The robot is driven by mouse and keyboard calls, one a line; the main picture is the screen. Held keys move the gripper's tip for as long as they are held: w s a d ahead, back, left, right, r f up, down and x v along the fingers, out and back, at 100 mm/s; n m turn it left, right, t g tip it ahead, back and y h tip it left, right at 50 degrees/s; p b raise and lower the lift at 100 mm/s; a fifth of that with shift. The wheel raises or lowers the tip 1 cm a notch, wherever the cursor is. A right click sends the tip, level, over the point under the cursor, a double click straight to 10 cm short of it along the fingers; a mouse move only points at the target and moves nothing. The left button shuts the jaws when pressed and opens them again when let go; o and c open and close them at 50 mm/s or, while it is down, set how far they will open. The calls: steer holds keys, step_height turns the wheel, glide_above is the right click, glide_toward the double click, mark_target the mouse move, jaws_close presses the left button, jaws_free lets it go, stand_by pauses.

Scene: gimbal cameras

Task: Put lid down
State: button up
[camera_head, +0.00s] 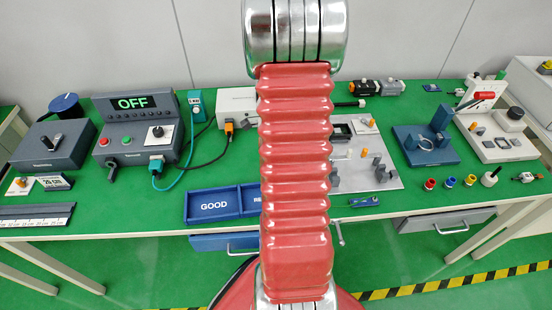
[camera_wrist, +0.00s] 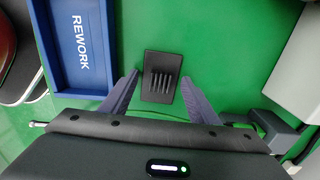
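The lid (camera_wrist: 161,66), a small black rectangular plate with several slots, appears to lie flat on the green table top in the wrist view. My gripper (camera_wrist: 160,79) is open, with one dark blue-grey finger on either side of the lid's near part. Narrow green gaps show between the fingers and the lid. In the head view, my red arm covers the middle of the bench, and neither the gripper nor the lid can be made out.
A blue REWORK tray (camera_wrist: 103,45) lies left of the lid. Grey fixture parts (camera_wrist: 275,127) and a pale plate edge (camera_wrist: 302,65) are at the right. In the head view, the GOOD tray (camera_head: 213,206) and the grey control box (camera_head: 137,132) reading OFF stand left of my arm.

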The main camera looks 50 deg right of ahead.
steer(key=shift+o, duration=0.8)
steer(key=shift+r, duration=0.1)
step_height(320, 180, up, 12)
stand_by(0.7)
steer(key=w+a+r+n+t, duration=0.1)
steer(key=a+r+n, duration=0.25)
steer(key=a, duration=0.25)
steer(key=w+a+r+n+t+h, duration=0.1)
steer(key=w+a+r+n, duration=0.15)
steer(key=a+n, duration=0.35)
steer(key=w+a+r+n, duration=0.1)
steer(key=a+r+n, duration=0.3)
steer(key=a, duration=0.3)
steer(key=s+a+r+n+t, duration=0.1)
steer(key=s+a+r+n, duration=0.1)
steer(key=a+n, duration=0.5)
steer(key=s+a+r+n+t+y, duration=0.1)
steer(key=s+a+r+n+t, duration=0.1)
steer(key=s+a+n, duration=0.2)
steer(key=a+n, duration=0.3)
steer(key=a, duration=0.2)
steer(key=shift+s+a+r+t, duration=0.2)
steer(key=shift+s+a+t, duration=0.05)
steer(key=shift+t, duration=0.05)
